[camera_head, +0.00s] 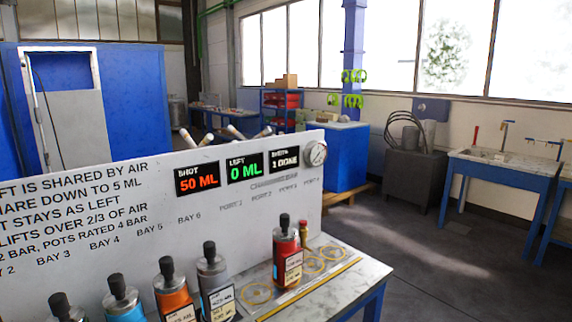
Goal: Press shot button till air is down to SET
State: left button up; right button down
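A white panel (130,215) carries printed text and three displays. The SHOT display (197,180) reads 50 ML, the LEFT display (245,167) reads 0 ML, and the third display (285,159) appears to read 1 DONE. A round air gauge (316,153) sits at the panel's upper right; its needle and SET mark are too small to read. A red vessel (287,258) with a black knob stands upright on the bench near the ports. A small red-topped part (303,231) shows behind it; I cannot tell whether it is the shot button. Neither gripper is in view.
Grey (212,275), orange (175,299) and blue (123,303) vessels stand along the bays, with another black knob at lower left. A sink table (505,163) stands farther right; floor between is clear.

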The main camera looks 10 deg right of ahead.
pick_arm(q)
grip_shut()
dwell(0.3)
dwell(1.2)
